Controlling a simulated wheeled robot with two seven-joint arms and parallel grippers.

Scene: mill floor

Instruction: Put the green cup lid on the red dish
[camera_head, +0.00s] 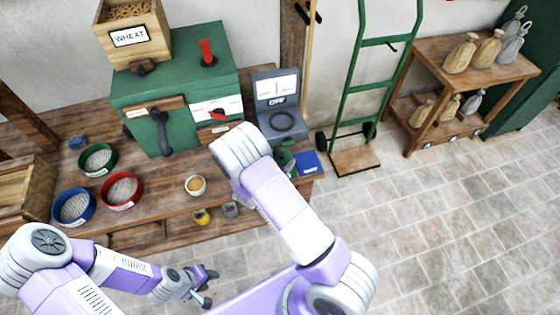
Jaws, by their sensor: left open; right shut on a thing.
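The red dish (121,190) is a round red-rimmed dish with a grey mesh-like inside, on the wooden bench at the left. A green round dish (98,160) and a blue one (74,207) stand beside it. I cannot clearly make out the green cup lid; a small green thing (286,160) shows just right of my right arm, partly hidden by it. My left gripper (208,285) is open and empty, low in front of the bench. My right arm reaches over the bench's right part; its gripper is hidden behind the arm.
A green machine (177,85) with a wheat box (132,35) stands at the back. A scale (278,85) and a blue thing (308,162) are at the right.

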